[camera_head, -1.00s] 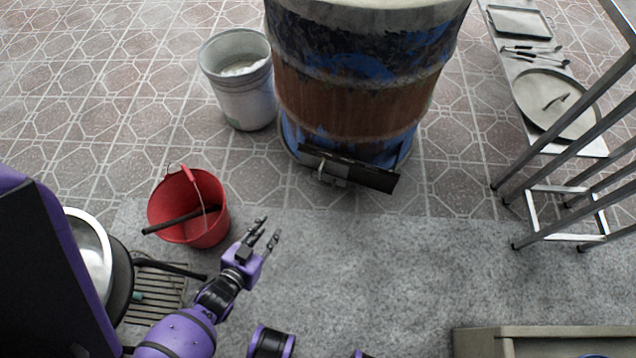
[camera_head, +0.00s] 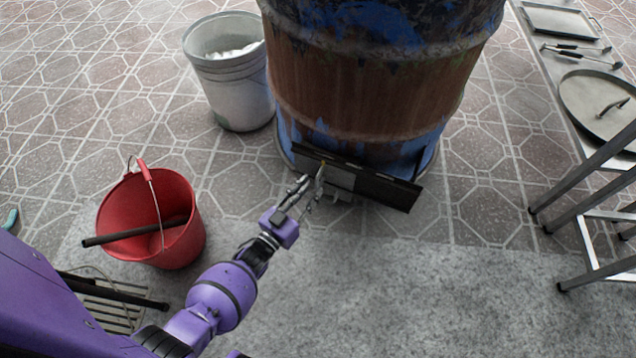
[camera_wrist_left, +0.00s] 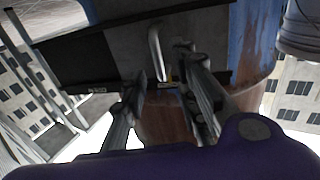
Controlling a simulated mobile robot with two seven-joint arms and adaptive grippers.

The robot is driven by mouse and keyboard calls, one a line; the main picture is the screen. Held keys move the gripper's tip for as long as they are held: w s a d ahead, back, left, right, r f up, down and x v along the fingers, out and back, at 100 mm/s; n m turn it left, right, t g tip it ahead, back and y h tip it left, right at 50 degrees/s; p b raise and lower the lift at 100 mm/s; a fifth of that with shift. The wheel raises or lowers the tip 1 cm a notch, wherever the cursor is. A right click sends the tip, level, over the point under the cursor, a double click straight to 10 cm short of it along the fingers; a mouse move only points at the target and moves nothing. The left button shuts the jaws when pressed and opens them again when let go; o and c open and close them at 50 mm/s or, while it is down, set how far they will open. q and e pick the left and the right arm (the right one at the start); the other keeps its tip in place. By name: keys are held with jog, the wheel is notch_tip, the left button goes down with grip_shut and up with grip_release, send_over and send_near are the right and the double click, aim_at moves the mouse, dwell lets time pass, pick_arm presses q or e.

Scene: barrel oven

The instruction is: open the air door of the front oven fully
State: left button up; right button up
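The front oven is a rusty, blue-flecked barrel (camera_head: 370,85). At its foot is a dark air door frame (camera_head: 395,190) with a lighter grey door plate (camera_head: 337,174) in its left-middle part. In the left wrist view, a pale bar handle (camera_wrist_left: 155,50) stands out from the plate (camera_wrist_left: 118,45). My left gripper (camera_head: 312,180) is open in front of the plate, its fingers pointing at it. In the wrist view, the handle lies between the fingertips (camera_wrist_left: 162,72); I cannot tell whether they touch it. My right gripper is not in view.
A red bucket (camera_head: 178,242) with a dark rod stands left of my left arm. A white bucket (camera_head: 240,95) is left of the barrel. A metal table with tools (camera_head: 570,75) and metal legs is at the right. The grey floor (camera_head: 430,290) in front is clear.

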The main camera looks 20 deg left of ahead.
aim_at(317, 184)
pick_arm(q)
jog(key=b+x, duration=0.1)
jog(key=x, duration=0.2)
jog(key=shift+w+d+f, duration=0.1)
jog(key=shift+w, duration=0.55)
jog(key=shift+c, duration=0.7)
grip_shut()
jog(key=shift+d, duration=0.15)
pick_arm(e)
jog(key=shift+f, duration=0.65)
